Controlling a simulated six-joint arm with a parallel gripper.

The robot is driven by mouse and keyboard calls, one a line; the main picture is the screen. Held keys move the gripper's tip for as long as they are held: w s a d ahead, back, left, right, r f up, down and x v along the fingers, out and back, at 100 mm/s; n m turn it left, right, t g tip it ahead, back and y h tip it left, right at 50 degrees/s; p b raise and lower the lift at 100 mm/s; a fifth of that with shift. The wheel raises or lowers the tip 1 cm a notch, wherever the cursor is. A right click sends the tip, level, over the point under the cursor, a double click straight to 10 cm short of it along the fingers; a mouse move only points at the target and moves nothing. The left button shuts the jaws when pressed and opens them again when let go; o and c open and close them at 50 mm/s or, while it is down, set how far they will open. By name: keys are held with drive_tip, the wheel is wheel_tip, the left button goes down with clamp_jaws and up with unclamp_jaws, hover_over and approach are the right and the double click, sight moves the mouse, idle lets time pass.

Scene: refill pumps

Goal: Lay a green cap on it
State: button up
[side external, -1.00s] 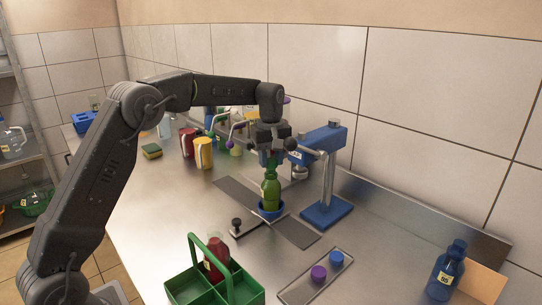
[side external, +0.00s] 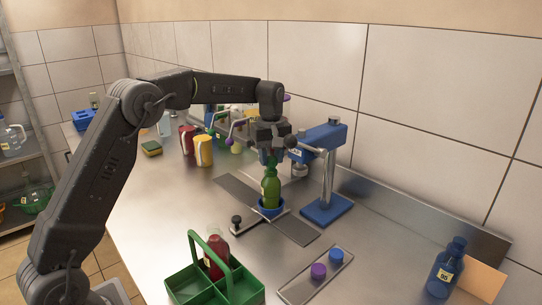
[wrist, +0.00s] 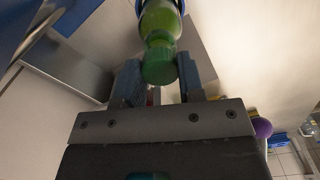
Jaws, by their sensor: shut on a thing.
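A green bottle (side external: 270,190) with a pale label stands upright in a blue round holder (side external: 262,213) on the bench. In the wrist view the bottle (wrist: 160,22) is near the top. My gripper (side external: 270,157) is right above the bottle, pointing down. Its fingers (wrist: 160,80) are shut on a green cap (wrist: 158,66), which is at the bottle's mouth. I cannot tell whether the cap is fully seated on the neck.
A blue press stand (side external: 327,208) is close to the right of my gripper. A tray (side external: 312,278) with a purple cap (side external: 318,271) and a blue cap (side external: 336,256) lies in front. A green crate (side external: 190,285) holds a red bottle (side external: 215,255). A blue bottle (side external: 445,270) stands at right.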

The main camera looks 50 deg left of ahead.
sight(271, 158)
drive_tip(key=shift+f, duration=0.45)
drive_tip(key=o, duration=0.8)
drive_tip(key=shift+r, duration=3.5)
